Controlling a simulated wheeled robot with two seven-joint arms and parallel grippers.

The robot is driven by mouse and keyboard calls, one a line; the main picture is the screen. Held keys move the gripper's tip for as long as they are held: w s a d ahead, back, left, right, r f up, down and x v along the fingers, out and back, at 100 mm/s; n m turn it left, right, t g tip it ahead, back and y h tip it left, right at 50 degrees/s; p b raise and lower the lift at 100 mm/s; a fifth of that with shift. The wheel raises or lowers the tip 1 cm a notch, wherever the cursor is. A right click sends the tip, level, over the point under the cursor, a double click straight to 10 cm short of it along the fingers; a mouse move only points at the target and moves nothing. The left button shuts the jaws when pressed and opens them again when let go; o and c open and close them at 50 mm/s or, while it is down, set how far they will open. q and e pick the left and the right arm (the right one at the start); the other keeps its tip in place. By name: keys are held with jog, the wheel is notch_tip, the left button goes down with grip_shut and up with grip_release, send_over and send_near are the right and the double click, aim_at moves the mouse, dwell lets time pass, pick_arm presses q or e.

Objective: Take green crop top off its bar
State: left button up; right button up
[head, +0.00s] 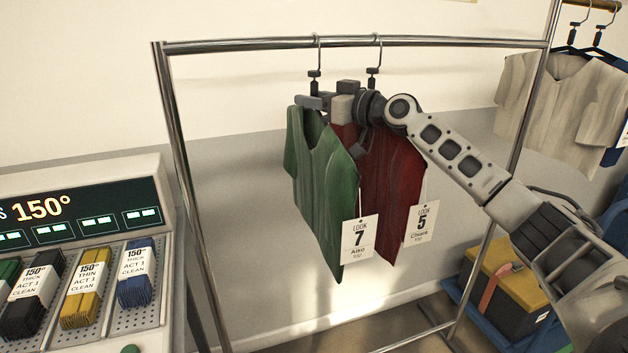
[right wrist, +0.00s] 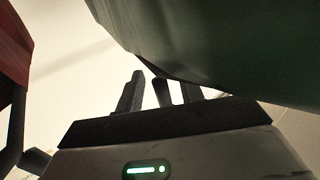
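The green crop top (head: 322,185) hangs from a hanger on the metal bar (head: 250,43), with a white tag reading Look 7, Aiko. Its hanger hook is over the bar. My right gripper (head: 312,101) is at the top of the green top, just below the hanger's dark block (head: 314,75). In the right wrist view my fingers (right wrist: 160,92) stand apart, with a thin dark piece between them and light showing beside it. Green cloth (right wrist: 220,45) fills the upper right there. The contact point is partly hidden. My left gripper is out of view.
A dark red top (head: 388,190) tagged Look 5 hangs close behind, by my right wrist; it also edges the right wrist view (right wrist: 12,60). Pale garments (head: 565,100) hang at far right. A yellow-lidded box (head: 510,280) sits low right.

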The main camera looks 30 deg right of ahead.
grip_shut()
jog(key=shift+r, duration=0.1)
